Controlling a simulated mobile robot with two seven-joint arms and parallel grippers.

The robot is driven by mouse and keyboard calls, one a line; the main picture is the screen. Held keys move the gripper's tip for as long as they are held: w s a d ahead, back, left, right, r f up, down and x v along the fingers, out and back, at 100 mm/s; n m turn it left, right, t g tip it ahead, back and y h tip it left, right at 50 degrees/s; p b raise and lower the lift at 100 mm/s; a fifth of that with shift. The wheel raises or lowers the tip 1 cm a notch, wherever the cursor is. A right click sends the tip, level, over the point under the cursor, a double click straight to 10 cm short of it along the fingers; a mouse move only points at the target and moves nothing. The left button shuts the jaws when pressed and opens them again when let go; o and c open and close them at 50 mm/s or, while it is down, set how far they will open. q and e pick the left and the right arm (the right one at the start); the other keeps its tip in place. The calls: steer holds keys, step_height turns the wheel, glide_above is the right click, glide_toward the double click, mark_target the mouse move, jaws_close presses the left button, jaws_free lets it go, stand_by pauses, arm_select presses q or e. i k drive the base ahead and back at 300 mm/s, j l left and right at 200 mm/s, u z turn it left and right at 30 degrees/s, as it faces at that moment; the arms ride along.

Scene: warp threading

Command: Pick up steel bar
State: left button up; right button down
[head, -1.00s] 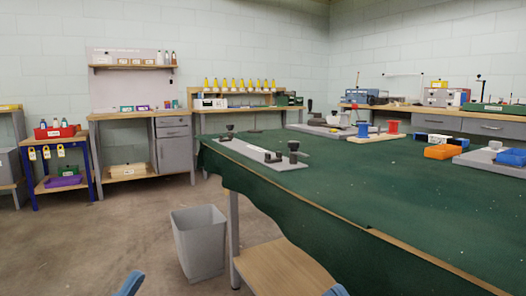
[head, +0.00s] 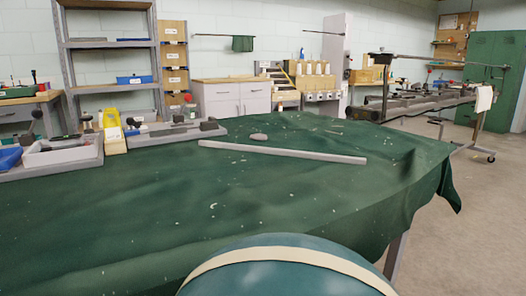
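The steel bar (head: 283,152) is a long, thin grey bar in the head view. It lies flat across the green-covered table (head: 250,205), slanting slightly down to the right. Its left end is near a grey fixture plate, and its right end is over open cloth. Neither of my grippers shows in the head view, so I see nothing touching the bar.
A grey tray (head: 62,155), a yellow-topped block (head: 114,128) and a fixture plate (head: 172,137) stand at the table's left. A small flat grey piece (head: 259,137) lies behind the bar. A rounded teal chair back (head: 285,272) rises in front. The table's middle is mostly clear.

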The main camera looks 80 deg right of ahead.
mark_target(310, 156)
steer(key=z, duration=1.8)
